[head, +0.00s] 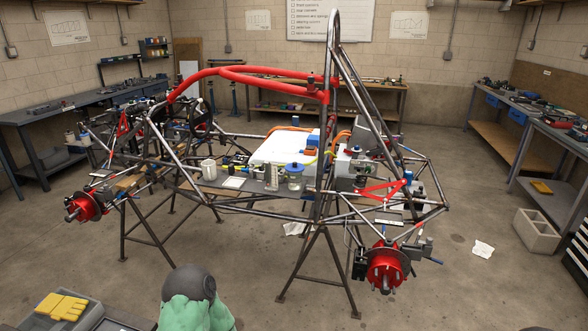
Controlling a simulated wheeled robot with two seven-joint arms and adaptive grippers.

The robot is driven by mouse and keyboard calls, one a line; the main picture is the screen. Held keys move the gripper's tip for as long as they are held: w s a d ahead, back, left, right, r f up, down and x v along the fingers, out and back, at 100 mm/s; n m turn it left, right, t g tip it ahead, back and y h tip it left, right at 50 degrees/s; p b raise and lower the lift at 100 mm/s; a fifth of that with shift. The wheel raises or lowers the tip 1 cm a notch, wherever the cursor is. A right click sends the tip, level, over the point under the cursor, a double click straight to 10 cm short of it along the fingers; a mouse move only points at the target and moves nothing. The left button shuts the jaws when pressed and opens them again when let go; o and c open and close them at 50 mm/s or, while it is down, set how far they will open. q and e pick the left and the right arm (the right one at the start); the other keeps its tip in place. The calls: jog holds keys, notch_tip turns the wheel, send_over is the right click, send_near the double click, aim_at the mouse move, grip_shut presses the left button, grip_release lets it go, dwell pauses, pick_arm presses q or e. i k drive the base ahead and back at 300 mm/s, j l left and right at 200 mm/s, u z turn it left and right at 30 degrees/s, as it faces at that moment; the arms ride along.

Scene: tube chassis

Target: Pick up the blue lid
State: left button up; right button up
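A blue lid (295,167) sits on top of a small clear jar (295,182). The jar stands on the flat panel inside the tube chassis (335,120), near the middle of the head view. The lid looks round with a raised knob, but it is small in the picture. I cannot tell whether it is loose or screwed on. Neither of my grippers shows in the head view.
A white cup (209,169) and a white box (272,150) share the panel. Chassis tubes cross in front and beside it. Stands hold the chassis above the floor. A red brake hub (386,267) juts out front right.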

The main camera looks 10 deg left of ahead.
aim_at(294, 167)
jog(key=i+j+u, duration=0.4)
jog(key=i, duration=0.3)
jog(key=i+u, duration=0.4)
jog(key=i, duration=0.3)
